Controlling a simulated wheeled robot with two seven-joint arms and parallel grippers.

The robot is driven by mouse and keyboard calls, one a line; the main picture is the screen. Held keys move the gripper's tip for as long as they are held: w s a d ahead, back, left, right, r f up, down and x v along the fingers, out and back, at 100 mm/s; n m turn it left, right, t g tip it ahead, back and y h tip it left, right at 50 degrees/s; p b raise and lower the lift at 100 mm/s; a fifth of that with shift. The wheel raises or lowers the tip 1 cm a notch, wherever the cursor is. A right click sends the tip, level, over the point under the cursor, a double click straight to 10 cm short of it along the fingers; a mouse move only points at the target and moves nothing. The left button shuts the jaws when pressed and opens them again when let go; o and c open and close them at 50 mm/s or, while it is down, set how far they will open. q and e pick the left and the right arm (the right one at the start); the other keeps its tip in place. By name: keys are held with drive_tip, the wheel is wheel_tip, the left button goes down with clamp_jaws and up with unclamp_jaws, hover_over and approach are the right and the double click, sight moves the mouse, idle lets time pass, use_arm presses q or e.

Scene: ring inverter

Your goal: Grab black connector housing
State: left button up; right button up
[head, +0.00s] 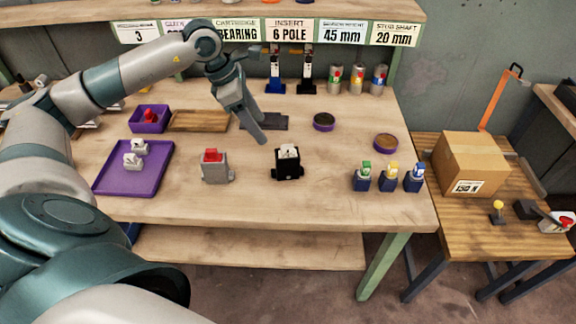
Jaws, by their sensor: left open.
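The black connector housing (288,170) stands upright on the wooden workbench, right of centre in the head view, with a white piece in its top. My left gripper (256,130) hangs above the bench, up and to the left of the housing, apart from it. Its jaws are open and nothing shows between them. The view is nearly side-on to the fingers. My right gripper does not show.
A grey block with a red top (216,167) stands left of the housing. A purple tray (110,180) with white parts lies further left. Several blue holders (388,180) stand to the right. A dark flat plate (275,122) lies behind the gripper. Bench around the housing is clear.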

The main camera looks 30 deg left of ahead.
use_arm(q)
drive_tip(key=p, duration=0.3)
hover_over(279, 154)
drive_tip(key=s+a, duration=0.2)
wheel_tip(279, 154, down, 5)
drive_tip(key=p+x, duration=0.1)
drive_tip(key=x, duration=0.4)
drive_tip(key=shift+w+f, duration=0.25)
drive_tip(key=shift+f, duration=0.1)
drive_tip(key=shift+w+f, duration=0.1)
drive_tip(key=shift+f, duration=0.4)
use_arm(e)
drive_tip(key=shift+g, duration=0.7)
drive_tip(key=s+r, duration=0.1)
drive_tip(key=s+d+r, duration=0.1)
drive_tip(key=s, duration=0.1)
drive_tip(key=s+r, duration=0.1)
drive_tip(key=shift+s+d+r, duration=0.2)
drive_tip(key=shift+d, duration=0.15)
